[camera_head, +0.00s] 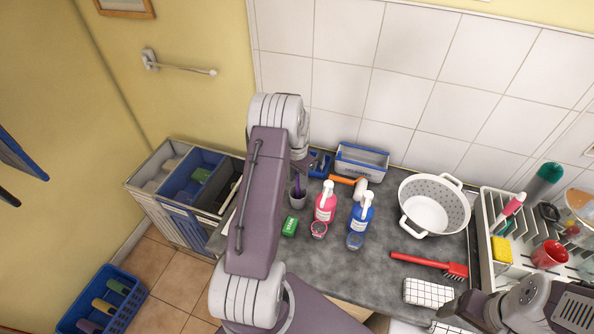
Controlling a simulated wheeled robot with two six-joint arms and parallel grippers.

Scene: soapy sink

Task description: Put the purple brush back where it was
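My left arm crosses the middle of the view and hides part of the area beside the cup.
A white colander (434,204), a red brush (430,263) and a dish rack (487,225) are to the right.

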